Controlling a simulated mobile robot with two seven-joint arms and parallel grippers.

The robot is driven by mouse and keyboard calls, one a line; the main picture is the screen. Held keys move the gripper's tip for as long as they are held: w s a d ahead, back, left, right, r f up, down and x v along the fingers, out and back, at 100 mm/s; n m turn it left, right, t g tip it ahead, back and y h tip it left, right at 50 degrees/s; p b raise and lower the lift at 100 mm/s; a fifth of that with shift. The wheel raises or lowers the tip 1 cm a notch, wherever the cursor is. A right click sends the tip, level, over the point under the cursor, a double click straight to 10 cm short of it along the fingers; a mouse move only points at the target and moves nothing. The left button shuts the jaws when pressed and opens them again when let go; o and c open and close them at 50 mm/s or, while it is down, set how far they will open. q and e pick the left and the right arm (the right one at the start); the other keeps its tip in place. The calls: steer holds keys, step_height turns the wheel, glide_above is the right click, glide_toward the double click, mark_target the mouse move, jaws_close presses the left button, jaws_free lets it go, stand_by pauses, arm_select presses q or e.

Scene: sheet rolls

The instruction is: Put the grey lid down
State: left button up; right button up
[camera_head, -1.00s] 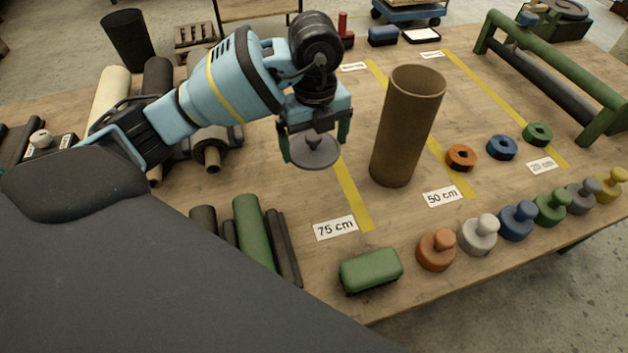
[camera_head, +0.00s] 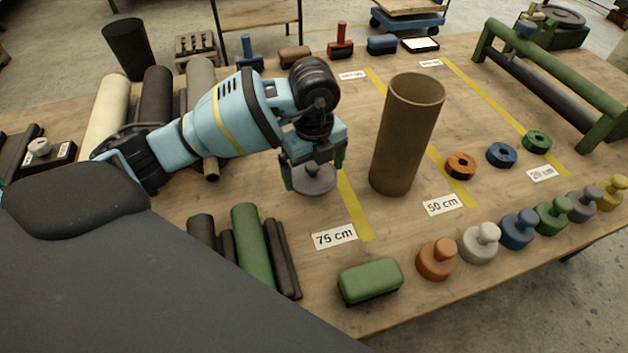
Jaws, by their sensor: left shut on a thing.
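The grey lid (camera_head: 315,182) is a flat round disc with a knob on top. My left gripper (camera_head: 312,170) points down and is shut on its knob, with the fingers on either side. The lid is level and at or just above the wooden table, left of the yellow line by the "75 cm" label (camera_head: 334,236). I cannot tell whether its underside touches the wood. My right gripper is out of view.
A tall brown tube (camera_head: 406,135) stands upright right of the lid. Dark and green rolls (camera_head: 252,245) and a green block (camera_head: 370,281) lie in front. Several knobbed lids line the front right edge. Bare table surrounds the grey lid in front.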

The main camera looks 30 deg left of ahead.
mark_target(314, 176)
arm_select(q)
steer(key=shift+f, duration=2.15)
steer(key=shift+f, duration=0.15)
steer(key=o, duration=0.6)
step_height(314, 176, up, 12)
steer(key=shift+r+p, duration=0.2)
steer(key=shift+p, duration=0.15)
